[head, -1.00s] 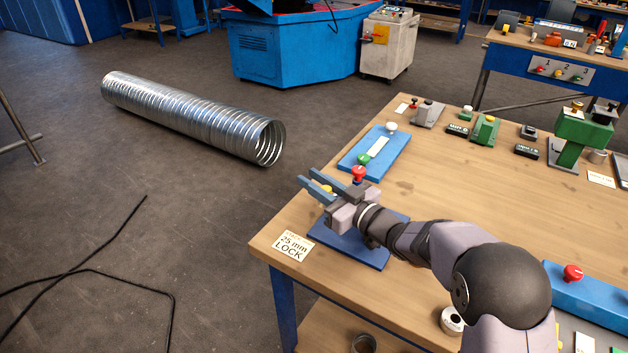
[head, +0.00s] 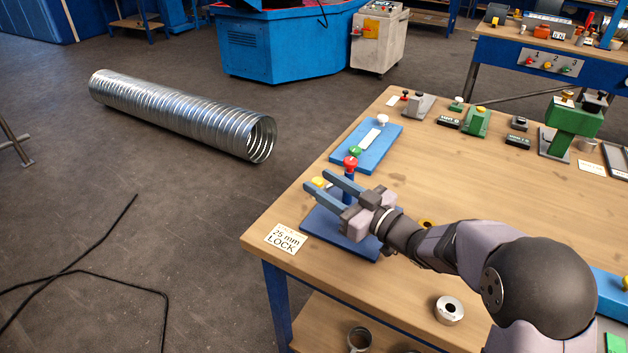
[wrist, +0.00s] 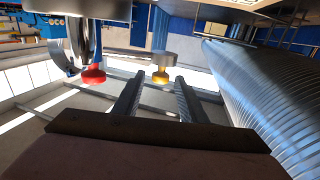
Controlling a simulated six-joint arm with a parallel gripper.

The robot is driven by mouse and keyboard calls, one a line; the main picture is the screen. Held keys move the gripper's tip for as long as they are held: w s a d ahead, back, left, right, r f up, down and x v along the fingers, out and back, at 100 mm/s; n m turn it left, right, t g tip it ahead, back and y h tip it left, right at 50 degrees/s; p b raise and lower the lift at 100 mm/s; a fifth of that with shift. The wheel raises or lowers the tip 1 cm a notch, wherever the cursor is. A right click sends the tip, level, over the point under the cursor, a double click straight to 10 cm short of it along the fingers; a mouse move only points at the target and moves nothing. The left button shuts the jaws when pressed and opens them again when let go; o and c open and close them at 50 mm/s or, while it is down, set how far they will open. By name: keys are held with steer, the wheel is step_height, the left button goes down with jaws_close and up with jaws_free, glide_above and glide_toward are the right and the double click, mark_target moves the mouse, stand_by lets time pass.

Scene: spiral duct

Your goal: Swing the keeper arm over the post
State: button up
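A blue base plate (head: 330,236) lies at the near left corner of the bench, beside a "25 mm LOCK" card (head: 286,238). A red knob (head: 350,163) tops a blue upright (head: 348,187) there; a yellow knob (head: 318,182) is to its left. My gripper (head: 317,180) is over the plate, its two fingers apart and nothing seen held. In the wrist view the yellow knob (wrist: 160,76), under a grey round part (wrist: 158,58), shows between and beyond the fingers (wrist: 156,84). The red knob (wrist: 93,74) is left of them, by a curved metal part. Which part is the keeper arm is unclear.
A blue plate with a green knob (head: 356,152) and a white knob lies just behind. A metal ring (head: 449,310) sits near the front edge. A green fixture (head: 572,125) stands at the back right. A spiral duct (head: 180,115) lies on the floor.

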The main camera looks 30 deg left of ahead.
steer(key=shift+s+d, duration=0.15)
steer(key=shift+d, duration=0.45)
